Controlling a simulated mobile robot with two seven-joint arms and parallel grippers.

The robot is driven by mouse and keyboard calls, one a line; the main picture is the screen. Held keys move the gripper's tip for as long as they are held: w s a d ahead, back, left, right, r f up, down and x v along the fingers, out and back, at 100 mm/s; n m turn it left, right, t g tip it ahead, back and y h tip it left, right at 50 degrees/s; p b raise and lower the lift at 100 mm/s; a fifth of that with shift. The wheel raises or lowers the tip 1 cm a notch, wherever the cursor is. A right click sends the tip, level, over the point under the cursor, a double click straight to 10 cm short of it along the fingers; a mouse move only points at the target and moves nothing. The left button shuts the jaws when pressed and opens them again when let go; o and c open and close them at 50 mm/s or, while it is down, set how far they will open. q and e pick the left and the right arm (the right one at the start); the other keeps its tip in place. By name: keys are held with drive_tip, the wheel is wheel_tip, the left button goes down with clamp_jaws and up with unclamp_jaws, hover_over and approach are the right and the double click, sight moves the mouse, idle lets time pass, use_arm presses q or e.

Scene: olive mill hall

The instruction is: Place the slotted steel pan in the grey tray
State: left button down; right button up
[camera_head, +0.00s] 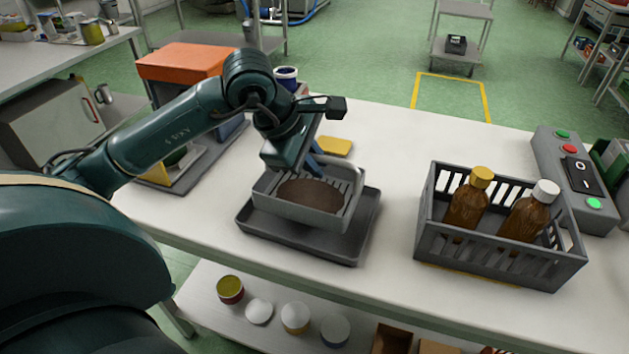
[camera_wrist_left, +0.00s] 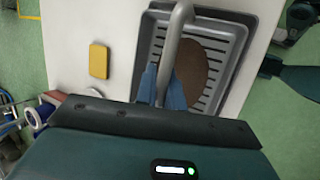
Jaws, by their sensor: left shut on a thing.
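The slotted steel pan (camera_head: 263,202) is grey and rectangular, with a brown round mass inside. In the left wrist view the blue fingers (camera_wrist_left: 163,88) close on the grey bar handle (camera_wrist_left: 180,35), with the slotted pan (camera_wrist_left: 213,98) beneath.
A dark grey crate (camera_head: 480,265) with two brown bottles (camera_head: 468,203) stands to the right. A control box (camera_head: 575,180) is beyond it. A yellow block (camera_head: 335,147) lies behind the tray. The white table (camera_head: 395,150) is clear between tray and crate.

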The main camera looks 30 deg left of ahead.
sight(325, 190)
use_arm(q)
drive_tip(key=shift+f, duration=2.1)
drive_tip(key=shift+f, duration=0.15)
drive_tip(key=c, duration=1.5)
unclamp_jaws()
drive_tip(key=shift+r, duration=0.25)
drive_tip(key=v, duration=1.1)
drive_tip(key=shift+s+r, duration=0.2)
drive_tip(key=shift+r, duration=0.15)
